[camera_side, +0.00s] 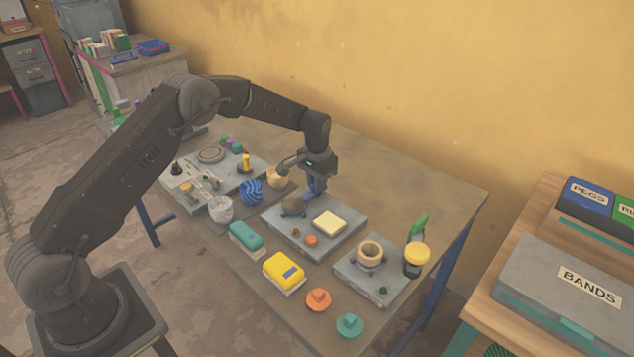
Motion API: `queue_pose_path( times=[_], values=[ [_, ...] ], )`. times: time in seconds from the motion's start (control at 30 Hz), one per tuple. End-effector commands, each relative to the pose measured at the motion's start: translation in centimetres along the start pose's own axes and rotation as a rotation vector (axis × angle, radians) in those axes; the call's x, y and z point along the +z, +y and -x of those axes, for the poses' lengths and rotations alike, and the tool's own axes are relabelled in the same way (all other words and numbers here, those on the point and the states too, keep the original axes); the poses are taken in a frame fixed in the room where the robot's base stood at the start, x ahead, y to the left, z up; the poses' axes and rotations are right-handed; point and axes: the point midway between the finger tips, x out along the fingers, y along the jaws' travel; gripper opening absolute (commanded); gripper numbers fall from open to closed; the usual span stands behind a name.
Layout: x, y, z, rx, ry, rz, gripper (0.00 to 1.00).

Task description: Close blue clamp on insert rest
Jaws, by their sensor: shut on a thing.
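My gripper (316,190) points down at the back edge of the middle grey plate (272,222). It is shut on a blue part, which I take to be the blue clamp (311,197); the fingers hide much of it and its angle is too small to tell. A dark round piece (293,207) sits on the plate just left of the clamp. A cream block (329,222) and a small orange piece (311,240) lie on the same plate. I cannot tell which part is the insert rest.
Left of the plate stand a blue striped ball (251,192) and a pale ball (223,209). A teal block (246,236) and a yellow block (284,271) lie in front. A plate with a tan ring (370,254) and a yellow-lidded jar (417,258) are to the right.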

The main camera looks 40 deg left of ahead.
Motion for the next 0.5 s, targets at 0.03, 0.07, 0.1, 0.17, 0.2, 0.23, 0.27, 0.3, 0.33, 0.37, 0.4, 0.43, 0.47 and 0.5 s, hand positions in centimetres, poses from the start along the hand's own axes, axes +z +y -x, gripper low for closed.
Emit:
queue_pose_path(
  times=[0.03, 0.07, 0.1, 0.17, 0.2, 0.23, 0.27, 0.3, 0.33, 0.37, 0.4, 0.43, 0.47, 0.5],
  values=[
    [-0.02, -0.01, 0.03, -0.002, 0.001, -0.007, 0.18],
    [-0.02, -0.01, 0.03, -0.002, 0.001, -0.006, 0.21],
    [-0.02, -0.01, 0.03, -0.002, 0.001, -0.006, 0.25],
    [-0.02, 0.0, 0.03, -0.002, 0.001, -0.005, 0.31],
    [-0.02, 0.0, 0.03, -0.001, 0.001, -0.004, 0.34],
    [-0.02, 0.0, 0.03, -0.001, 0.001, -0.004, 0.37],
    [-0.02, 0.0, 0.02, -0.001, 0.001, -0.003, 0.4],
    [-0.02, 0.0, 0.02, -0.001, 0.001, -0.003, 0.4],
    [-0.01, 0.0, 0.02, -0.001, 0.001, -0.003, 0.4],
    [-0.01, 0.0, 0.02, -0.001, 0.001, -0.003, 0.4],
    [-0.01, 0.0, 0.02, -0.001, 0.001, -0.002, 0.4],
    [-0.01, 0.0, 0.02, -0.001, 0.001, -0.002, 0.4],
    [-0.01, 0.0, 0.02, -0.001, 0.001, -0.002, 0.4],
    [-0.02, 0.0, 0.09, -0.001, 0.001, -0.002, 0.4]
  ],
)
